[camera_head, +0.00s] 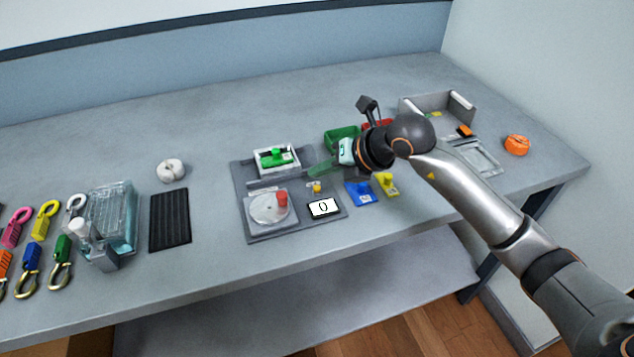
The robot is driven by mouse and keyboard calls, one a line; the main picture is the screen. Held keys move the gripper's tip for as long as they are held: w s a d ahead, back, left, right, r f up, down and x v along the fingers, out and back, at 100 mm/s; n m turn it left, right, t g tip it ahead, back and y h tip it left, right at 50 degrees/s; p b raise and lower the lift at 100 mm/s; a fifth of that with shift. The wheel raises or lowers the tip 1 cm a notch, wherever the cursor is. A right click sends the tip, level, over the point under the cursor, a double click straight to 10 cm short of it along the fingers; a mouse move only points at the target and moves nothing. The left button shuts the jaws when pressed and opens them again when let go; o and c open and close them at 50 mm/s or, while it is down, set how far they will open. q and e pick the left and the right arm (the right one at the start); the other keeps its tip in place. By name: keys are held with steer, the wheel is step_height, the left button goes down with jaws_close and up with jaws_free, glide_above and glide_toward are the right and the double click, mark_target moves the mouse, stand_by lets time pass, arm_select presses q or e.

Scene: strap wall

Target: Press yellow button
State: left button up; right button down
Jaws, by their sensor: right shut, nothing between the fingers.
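A small yellow button (316,187) sits on the grey panel (296,222), above the white display (323,207) that reads 0. My right arm comes in from the right, and my right gripper (316,171) is over the panel, just behind the yellow button in the picture. Its greenish fingers are shut and empty. Whether the fingertips touch the panel cannot be told; a small gap shows between them and the button. My left gripper is not in view.
The panel also bears a green switch part (277,157) and a red knob (282,198) on a round plate. A blue piece (360,194) and a yellow piece (387,184) lie to its right. A green bin (342,139) stands behind. Coloured carabiners lie far left.

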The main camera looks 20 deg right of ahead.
step_height(320, 180, up, 4)
steer(key=shift+f+p, duration=0.2)
steer(key=shift+p, duration=0.8)
steer(key=shift+s, duration=0.1)
